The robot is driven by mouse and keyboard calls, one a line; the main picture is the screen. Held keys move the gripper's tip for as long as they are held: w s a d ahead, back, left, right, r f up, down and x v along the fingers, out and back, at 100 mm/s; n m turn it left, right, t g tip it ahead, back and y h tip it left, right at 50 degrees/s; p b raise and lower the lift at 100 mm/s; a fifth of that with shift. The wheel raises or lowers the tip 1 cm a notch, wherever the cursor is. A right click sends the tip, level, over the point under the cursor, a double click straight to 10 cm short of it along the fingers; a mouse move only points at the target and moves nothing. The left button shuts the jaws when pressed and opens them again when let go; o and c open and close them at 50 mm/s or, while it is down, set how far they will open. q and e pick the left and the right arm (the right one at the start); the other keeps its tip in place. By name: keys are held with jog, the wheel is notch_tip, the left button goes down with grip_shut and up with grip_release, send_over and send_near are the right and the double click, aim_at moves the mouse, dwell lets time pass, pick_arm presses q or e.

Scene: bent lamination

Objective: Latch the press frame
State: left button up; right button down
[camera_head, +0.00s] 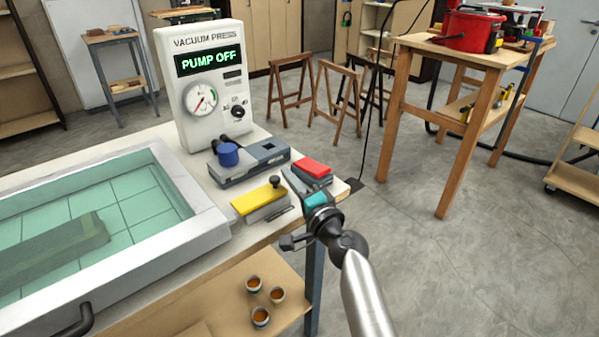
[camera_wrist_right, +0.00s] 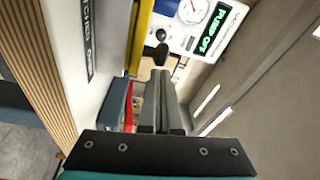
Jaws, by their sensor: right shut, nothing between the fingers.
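The press frame (camera_head: 190,185) is a white rectangular frame with a see-through green sheet marked with a grid. It lies on the bench at left, cut off by the picture's edge. A long block-like shape (camera_head: 50,248) shows dimly under the sheet. A black handle (camera_head: 80,322) is on its front side. I cannot make out a latch for certain. My right gripper (camera_head: 288,176) is shut and empty, between the yellow-topped block (camera_head: 258,198) and the red-topped block (camera_head: 313,167). In the right wrist view its fingers (camera_wrist_right: 161,78) are together near a black knob (camera_wrist_right: 160,55). My left gripper is out of view.
The vacuum press box (camera_head: 205,85) stands behind the frame; its display reads PUMP OFF. A grey block with a blue knob (camera_head: 228,154) sits before it. Several small cups (camera_head: 262,317) stand on the lower shelf.

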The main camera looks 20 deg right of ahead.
aim_at(274, 195)
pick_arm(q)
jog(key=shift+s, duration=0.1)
pick_arm(e)
jog(key=shift+s+a, duration=0.1)
jog(key=shift+a, duration=0.1)
jog(key=a, duration=0.1)
jog(key=s+a, duration=0.1)
jog(key=a, duration=0.2)
jog(key=shift+s+p, duration=0.25)
jog(key=shift+p, duration=0.05)
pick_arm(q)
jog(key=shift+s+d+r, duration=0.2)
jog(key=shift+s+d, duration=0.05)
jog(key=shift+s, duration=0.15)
pick_arm(e)
jog(key=shift+d, duration=0.1)
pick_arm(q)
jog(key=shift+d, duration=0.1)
pick_arm(e)
jog(key=shift+w, duration=0.1)
